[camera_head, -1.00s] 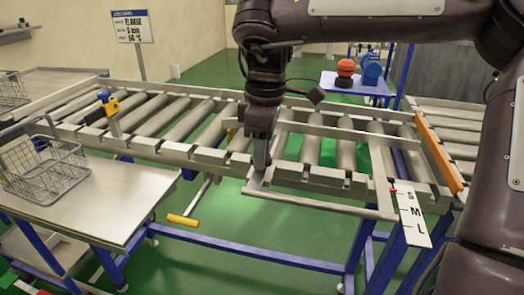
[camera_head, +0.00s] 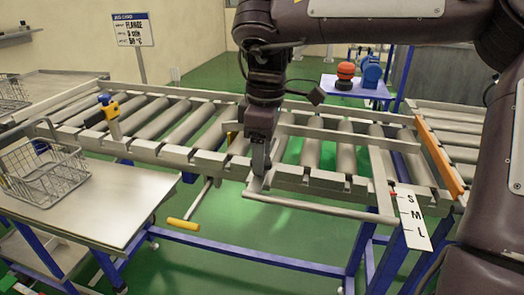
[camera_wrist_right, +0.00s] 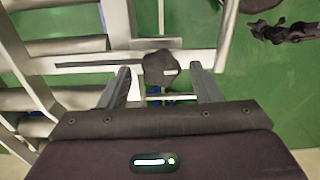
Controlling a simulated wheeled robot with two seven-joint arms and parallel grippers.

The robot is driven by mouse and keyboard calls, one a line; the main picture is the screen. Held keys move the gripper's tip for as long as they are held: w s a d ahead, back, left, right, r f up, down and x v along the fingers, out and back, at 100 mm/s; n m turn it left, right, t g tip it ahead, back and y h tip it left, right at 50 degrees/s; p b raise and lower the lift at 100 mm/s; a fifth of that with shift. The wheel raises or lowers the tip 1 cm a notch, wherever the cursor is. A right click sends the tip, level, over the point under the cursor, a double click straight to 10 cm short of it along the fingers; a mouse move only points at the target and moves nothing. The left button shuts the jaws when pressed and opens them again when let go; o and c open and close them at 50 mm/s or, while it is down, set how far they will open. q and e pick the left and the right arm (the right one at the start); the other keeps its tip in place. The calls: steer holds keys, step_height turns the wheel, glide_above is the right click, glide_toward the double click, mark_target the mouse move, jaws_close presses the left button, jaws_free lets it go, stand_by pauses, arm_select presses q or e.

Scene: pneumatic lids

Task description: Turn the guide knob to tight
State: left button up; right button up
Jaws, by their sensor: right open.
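The guide knob (camera_wrist_right: 158,68) is a dark, lobed knob with a light mark on its right side in the right wrist view. It sits on a pale metal rail (camera_wrist_right: 90,66). My right gripper (camera_wrist_right: 161,76) is open, with one finger on each side of the knob and visible space between. Whether a finger touches it I cannot tell. In the head view my right gripper (camera_head: 259,165) points down at the near side of the conveyor, and the knob cannot be made out there. My left gripper is not in view.
A roller conveyor (camera_head: 180,153) runs across the head view. A guide bar (camera_head: 320,207) lies along its near side, by a plate marked S, M, L (camera_head: 413,217). A wire basket (camera_head: 45,170) stands on the left table (camera_head: 110,215). A yellow handle (camera_head: 183,224) hangs below.

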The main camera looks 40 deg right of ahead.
step_height(320, 180, up, 3)
steer(key=shift+r+p, duration=0.1)
steer(key=shift+p, duration=0.25)
step_height(320, 180, up, 4)
steer(key=shift+s+f+p, duration=0.1)
steer(key=shift+f+p, duration=0.05)
steer(key=shift+p, duration=0.7)
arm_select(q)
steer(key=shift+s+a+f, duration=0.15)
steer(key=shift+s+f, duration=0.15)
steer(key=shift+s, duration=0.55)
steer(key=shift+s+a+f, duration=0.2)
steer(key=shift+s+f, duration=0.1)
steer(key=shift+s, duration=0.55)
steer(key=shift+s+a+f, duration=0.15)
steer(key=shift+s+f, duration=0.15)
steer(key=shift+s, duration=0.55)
arm_select(e)
steer(key=shift+d+r, duration=0.1)
steer(key=shift+r, duration=0.15)
